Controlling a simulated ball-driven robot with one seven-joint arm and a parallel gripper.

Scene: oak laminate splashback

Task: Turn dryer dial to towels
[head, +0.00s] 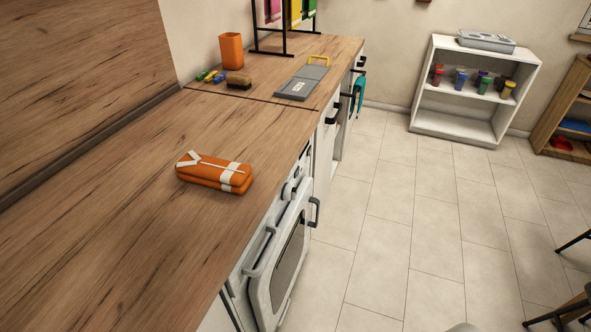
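A white front-loading appliance (268,285) with a dark window stands under the counter at the lower middle of the head view. It may be the dryer; I see no readable name on it. Small round dial-like controls (288,191) sit on its upper front, just below the counter edge. They are seen at a steep angle, so I cannot tell their setting or read any labels. My gripper is not in view.
The wood counter (130,235) holds an orange folded bundle (214,174), an orange cup (231,50), a brush (239,82) and a grey clipboard-like item (302,82). Handles jut from the fronts. A white shelf (463,125) stands at the back. The tiled floor (405,230) alongside is clear.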

